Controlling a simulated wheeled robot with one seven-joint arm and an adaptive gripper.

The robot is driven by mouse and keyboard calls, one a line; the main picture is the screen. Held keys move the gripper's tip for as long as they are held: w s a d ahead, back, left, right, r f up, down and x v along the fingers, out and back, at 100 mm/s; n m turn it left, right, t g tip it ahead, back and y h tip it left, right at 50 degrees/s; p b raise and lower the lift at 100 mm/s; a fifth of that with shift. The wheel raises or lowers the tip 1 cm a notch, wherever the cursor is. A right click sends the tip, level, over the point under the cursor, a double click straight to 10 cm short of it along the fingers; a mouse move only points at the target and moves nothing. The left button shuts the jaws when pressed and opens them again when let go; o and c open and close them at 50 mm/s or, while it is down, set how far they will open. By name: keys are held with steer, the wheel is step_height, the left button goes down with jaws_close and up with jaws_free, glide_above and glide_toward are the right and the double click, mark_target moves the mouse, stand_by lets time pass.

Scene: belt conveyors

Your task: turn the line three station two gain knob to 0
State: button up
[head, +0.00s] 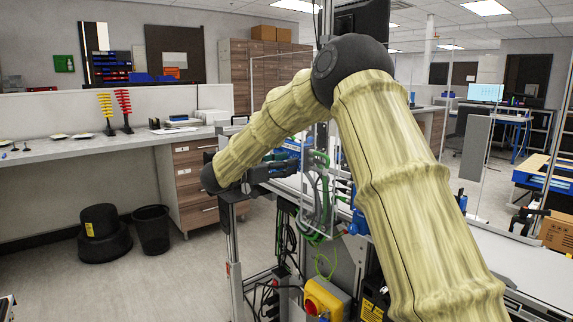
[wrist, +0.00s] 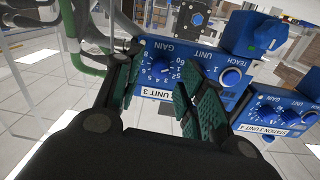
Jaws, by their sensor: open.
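The knob's exact setting is too small to tell. In the head view my gripper (head: 268,170) is at the conveyor frame; the knob is not discernible there.
A second blue unit (wrist: 275,112), labelled "STATION 3 UNIT 4", is at the right in the wrist view. Green tubing (wrist: 88,30) runs at upper left. In the head view a yellow box with a red button (head: 322,298) sits below.

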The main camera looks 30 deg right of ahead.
steer(key=shift+d, duration=0.35)
jaws_close()
steer(key=shift+r+p, duration=0.15)
steer(key=shift+p, duration=0.7)
steer(key=shift+n, duration=0.3)
jaws_free()
